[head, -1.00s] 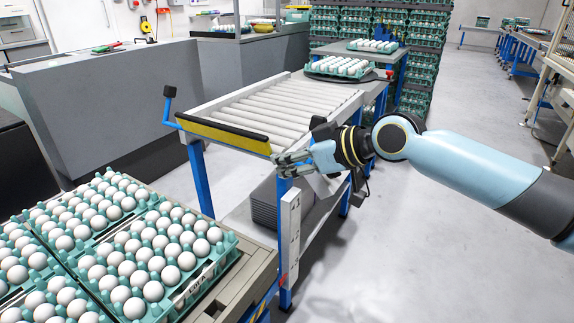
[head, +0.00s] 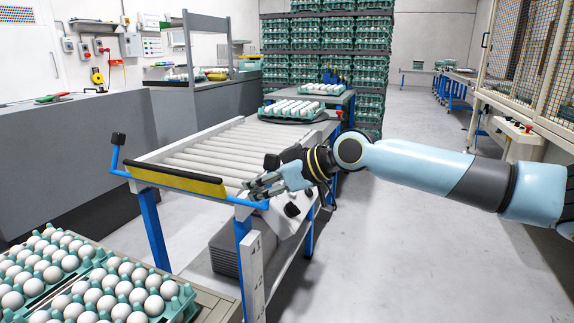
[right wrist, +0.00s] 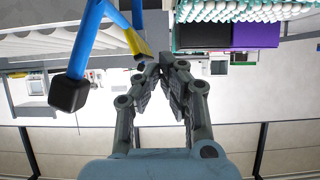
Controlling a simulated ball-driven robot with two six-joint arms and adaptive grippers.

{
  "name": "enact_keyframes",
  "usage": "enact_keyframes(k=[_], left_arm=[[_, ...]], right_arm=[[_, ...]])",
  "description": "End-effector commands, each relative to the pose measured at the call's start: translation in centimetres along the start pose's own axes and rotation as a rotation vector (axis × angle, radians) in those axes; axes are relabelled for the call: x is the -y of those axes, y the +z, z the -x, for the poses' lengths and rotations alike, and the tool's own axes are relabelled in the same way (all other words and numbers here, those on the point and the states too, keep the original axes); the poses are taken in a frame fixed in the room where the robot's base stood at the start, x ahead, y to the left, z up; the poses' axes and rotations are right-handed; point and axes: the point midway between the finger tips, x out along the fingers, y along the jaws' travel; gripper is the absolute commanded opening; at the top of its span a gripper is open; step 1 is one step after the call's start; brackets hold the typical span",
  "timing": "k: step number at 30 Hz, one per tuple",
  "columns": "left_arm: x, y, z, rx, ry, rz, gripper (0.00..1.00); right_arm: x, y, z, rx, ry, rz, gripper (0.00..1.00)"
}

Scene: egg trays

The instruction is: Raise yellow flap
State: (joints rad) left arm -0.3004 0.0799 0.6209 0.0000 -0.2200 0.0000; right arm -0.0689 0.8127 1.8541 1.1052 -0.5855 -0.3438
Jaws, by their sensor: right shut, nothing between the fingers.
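The yellow flap (head: 180,181) has a dark top edge and spans the near end of the roller conveyor (head: 225,150). A blue bar with a black knob (head: 117,139) rises at its left end. My right gripper (head: 252,190) is shut and empty at the flap's right end, close to the blue frame; I cannot tell if it touches. In the right wrist view my shut fingers (right wrist: 164,72) are just beside the yellow end of the flap (right wrist: 137,42), and a black knob on a blue bar (right wrist: 70,92) lies left of them. My left gripper is out of view.
Egg trays (head: 180,308) fill the front left. A loaded tray (head: 291,109) stands beyond the rollers, with stacked trays (head: 327,45) behind. A grey counter (head: 75,150) is at left. Free floor (head: 400,250) lies to the right.

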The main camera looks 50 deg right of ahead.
Motion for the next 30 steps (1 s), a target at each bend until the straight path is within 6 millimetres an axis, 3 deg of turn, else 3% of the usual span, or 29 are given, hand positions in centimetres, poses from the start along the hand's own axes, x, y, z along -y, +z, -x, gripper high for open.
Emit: enact_keyframes(k=[18, 26, 30], left_arm=[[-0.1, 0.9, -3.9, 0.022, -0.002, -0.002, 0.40], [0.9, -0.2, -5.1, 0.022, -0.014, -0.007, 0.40], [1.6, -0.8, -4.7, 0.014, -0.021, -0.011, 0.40]], right_arm=[[-5.6, 0.3, -0.2, 0.002, 0.001, 0.002, 0.00], [-8.0, 0.3, -0.2, 0.002, 0.002, 0.001, 0.00], [-8.1, 0.0, 0.0, 0.000, 0.000, 0.000, 0.00]])
